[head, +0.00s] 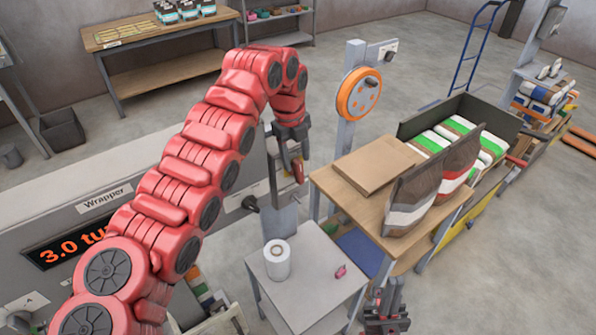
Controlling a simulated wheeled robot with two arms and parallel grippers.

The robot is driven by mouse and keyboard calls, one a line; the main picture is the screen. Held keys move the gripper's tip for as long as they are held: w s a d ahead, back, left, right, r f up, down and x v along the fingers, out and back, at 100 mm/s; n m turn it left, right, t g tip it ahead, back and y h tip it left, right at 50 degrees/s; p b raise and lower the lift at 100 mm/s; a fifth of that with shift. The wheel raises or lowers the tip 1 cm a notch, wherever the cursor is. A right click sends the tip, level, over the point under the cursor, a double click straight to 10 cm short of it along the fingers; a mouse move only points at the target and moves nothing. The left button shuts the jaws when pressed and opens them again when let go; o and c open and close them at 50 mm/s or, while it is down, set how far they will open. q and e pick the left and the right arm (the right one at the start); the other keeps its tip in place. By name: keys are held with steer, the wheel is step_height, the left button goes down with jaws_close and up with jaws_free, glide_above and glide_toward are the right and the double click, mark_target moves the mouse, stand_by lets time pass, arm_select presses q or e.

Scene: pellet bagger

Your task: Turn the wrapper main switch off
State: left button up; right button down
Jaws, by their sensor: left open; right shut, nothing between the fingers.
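The wrapper (60,200) is the long grey machine at the left, with a "Wrapper" label and an orange-lit display (60,250) partly covered by my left arm. A black rotary knob (251,203) sticks out of its right part beside a small pale label; I cannot read that label or the knob's setting. Another dark knob (19,321) is at the lower left corner, cut by the frame. My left gripper (297,172) is open and empty, pointing down, above and right of the black knob, apart from it in the picture. My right gripper (388,300) is shut and empty at the bottom edge.
A small grey table (320,272) holds a white roll (277,260) and a pink item (341,271). A wooden table (350,195) with cardboard and brown bags (430,185) stands right. A post carries an orange wheel (359,94). Open floor lies behind.

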arm_select(q)
steer(key=r, duration=0.7)
steer(key=shift+s+a+r, duration=0.25)
steer(key=shift+a, duration=0.05)
steer(key=r+p, duration=0.5)
steer(key=shift+s+a, duration=0.2)
steer(key=shift+a, duration=0.2)
steer(key=shift+d, duration=0.1)
